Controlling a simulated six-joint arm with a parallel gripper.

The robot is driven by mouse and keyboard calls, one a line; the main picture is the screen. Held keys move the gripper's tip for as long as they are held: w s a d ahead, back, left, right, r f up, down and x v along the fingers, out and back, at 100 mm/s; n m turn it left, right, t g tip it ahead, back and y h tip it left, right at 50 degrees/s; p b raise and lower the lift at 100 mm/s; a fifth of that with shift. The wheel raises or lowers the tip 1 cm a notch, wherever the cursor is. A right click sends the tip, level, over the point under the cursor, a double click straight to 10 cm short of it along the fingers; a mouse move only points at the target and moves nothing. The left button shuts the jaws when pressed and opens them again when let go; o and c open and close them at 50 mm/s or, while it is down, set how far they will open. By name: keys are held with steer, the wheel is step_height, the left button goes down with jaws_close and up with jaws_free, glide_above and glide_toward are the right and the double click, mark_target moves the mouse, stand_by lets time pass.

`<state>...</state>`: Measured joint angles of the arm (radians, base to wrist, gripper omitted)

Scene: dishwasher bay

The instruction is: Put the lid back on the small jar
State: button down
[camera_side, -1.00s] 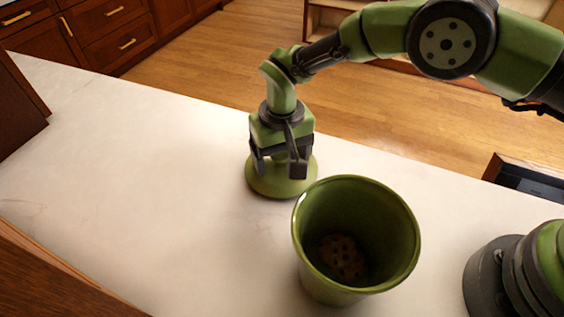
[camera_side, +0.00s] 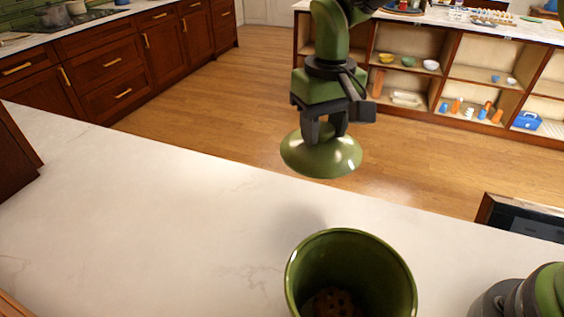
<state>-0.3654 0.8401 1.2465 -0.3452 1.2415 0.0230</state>
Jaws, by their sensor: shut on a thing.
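The small jar (camera_side: 400,268) is green and glossy, open at the top, and stands upright on the white counter at the lower middle right. A brown cookie-like thing with dark spots (camera_side: 333,303) lies inside it. The green round lid (camera_side: 318,160) hangs in the air under my gripper (camera_side: 324,133). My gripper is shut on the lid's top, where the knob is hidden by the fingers. The lid is apart from the jar, above and behind its rim in the picture, and looks slightly tilted.
The white counter (camera_side: 130,210) is clear to the left of the jar. A dark framed thing (camera_side: 520,218) is at the counter's right far edge. Wooden shelves (camera_side: 450,75) and drawers (camera_side: 110,65) stand across the floor, well away.

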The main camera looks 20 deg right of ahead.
steer(key=s+d+r, duration=0.5)
steer(key=s+d, duration=0.1)
steer(key=d, duration=0.4)
steer(key=s+a+r+m, duration=0.1)
steer(key=s+a+r, duration=0.2)
steer(key=s+a, duration=1.4)
steer(key=shift+w+a+f, duration=0.3)
steer(key=shift+f, duration=0.6)
steer(key=shift+w+a+f, duration=0.35)
steer(key=shift+f, duration=0.5)
steer(key=shift+w+a+f, duration=0.3)
steer(key=shift+f, duration=0.6)
steer(key=shift+f, duration=0.45)
steer(key=shift+c, duration=0.4)
jaws_free()
